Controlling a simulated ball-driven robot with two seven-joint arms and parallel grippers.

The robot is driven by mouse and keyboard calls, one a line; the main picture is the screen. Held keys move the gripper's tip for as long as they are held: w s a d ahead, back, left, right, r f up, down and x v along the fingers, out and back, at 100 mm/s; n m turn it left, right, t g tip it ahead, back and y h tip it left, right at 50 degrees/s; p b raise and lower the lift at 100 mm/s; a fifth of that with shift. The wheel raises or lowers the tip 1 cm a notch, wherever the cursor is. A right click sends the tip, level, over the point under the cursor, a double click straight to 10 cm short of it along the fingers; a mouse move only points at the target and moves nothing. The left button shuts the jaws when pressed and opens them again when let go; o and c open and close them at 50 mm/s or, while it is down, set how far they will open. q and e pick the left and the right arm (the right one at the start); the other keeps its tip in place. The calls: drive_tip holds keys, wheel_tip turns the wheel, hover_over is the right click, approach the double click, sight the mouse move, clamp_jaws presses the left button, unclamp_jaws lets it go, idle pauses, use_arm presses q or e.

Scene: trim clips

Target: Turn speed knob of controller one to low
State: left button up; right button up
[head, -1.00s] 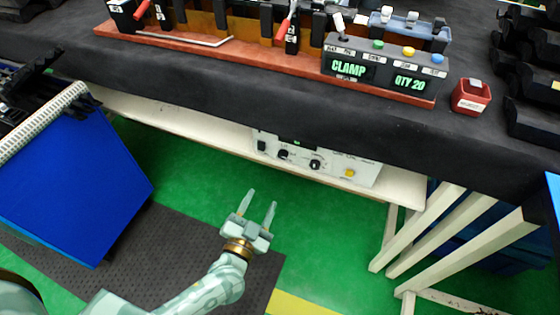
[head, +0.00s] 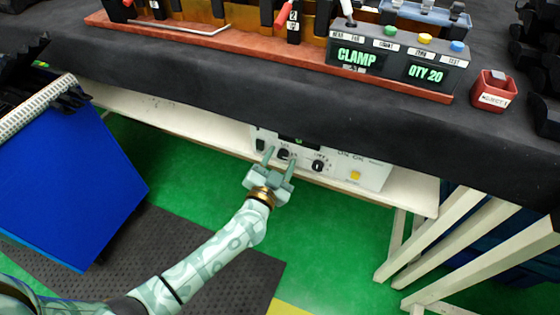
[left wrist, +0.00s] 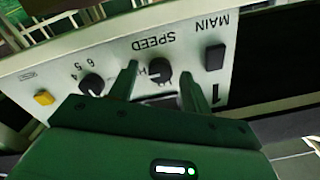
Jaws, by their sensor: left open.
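The controller (head: 374,172) is a white panel under the bench's front edge. In the left wrist view the controller panel (left wrist: 110,55) appears upside down, with the labels MAIN and SPEED and a figure 1. The black speed knob (left wrist: 160,71) lies below the SPEED label, between the fingers in that picture; it also shows in the head view (head: 284,154). My left gripper (head: 281,158) is open, its fingers pointing at the panel around the speed knob; it also shows in the left wrist view (left wrist: 158,80). I cannot tell if they touch it. My right gripper is out of view.
A second black knob (head: 318,166), a yellow button (head: 355,175) and a black main switch (left wrist: 215,57) are on the same panel. The dark bench top overhangs it. A blue bin (head: 70,180) stands at left; white legs (head: 440,240) stand at right.

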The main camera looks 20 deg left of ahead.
use_arm(q)
drive_tip(key=c, duration=1)
